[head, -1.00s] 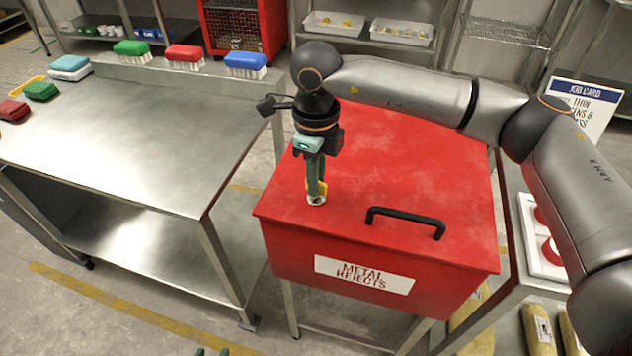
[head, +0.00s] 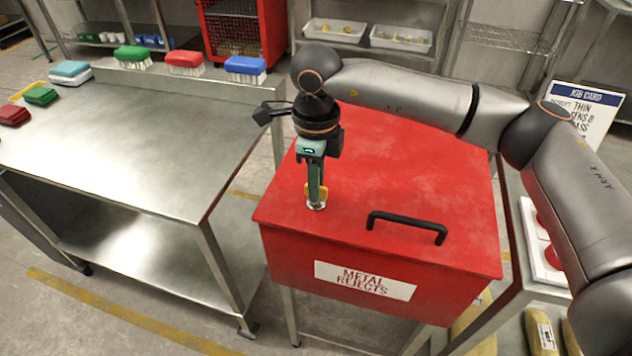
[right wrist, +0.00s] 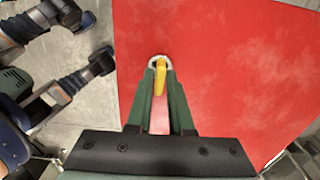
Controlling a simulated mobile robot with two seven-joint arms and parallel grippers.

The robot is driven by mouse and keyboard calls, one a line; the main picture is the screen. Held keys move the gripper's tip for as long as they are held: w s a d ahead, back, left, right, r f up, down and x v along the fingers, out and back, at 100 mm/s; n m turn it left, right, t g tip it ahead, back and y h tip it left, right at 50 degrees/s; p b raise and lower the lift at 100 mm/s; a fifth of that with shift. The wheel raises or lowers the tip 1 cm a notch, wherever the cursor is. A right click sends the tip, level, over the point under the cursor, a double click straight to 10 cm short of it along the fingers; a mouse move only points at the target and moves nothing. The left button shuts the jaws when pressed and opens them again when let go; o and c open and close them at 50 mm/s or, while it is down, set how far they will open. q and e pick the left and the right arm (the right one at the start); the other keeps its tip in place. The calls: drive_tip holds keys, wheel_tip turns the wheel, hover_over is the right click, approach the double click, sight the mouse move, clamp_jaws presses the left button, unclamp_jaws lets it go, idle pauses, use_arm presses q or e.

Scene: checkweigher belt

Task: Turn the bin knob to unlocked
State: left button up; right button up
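The bin knob has a yellow grip (right wrist: 160,76) on a pale metal round base. It stands on the red lid of the metal rejects bin (head: 420,170), near the lid's left front part. My right gripper (head: 315,200) points down at it. In the right wrist view its two green fingers (right wrist: 160,72) lie on either side of the yellow grip with no clear gap, so it looks shut on the knob. In the head view the fingers hide most of the knob, and no lock marking is readable. My left gripper is not identifiable in view.
A black handle (head: 407,226) is on the lid, right of the knob. A steel table (head: 130,140) stands left, with brushes along its back ledge, including a blue one (head: 245,68). A job card (head: 583,108) stands at right. The lid around the knob is clear.

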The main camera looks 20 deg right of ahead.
drive_tip(key=o, duration=0.3)
drive_tip(key=shift+o, duration=0.2)
wheel_tip(320, 180, up, 12)
drive_tip(key=p, duration=0.1)
drive_tip(key=shift+r, duration=0.25)
idle(0.5)
